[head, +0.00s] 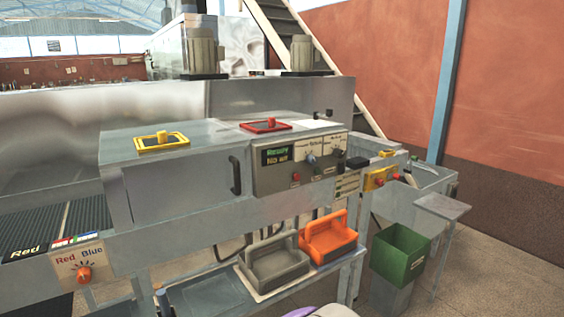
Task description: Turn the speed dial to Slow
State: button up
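A grey control panel (300,165) is set in the front of the metal machine, right of the middle of the head view. It has a lit green display (277,155), a blue-grey knob (311,159) and a dark knob (338,152), with small buttons below. The labels by these knobs are too small to read, so I cannot tell which is the speed dial or where it points. An orange dial (84,274) marked Red and Blue is on a separate plate at the lower left. My gripper is not recognisable in the view.
A grey bin (275,265) and an orange bin (329,240) sit on a low shelf under the panel. A green box (399,254) stands to the right. A dark handle (235,175) sticks out left of the panel. Open floor shows at the lower right.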

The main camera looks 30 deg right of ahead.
aim_at(338, 153)
jog(key=z, duration=1.4)
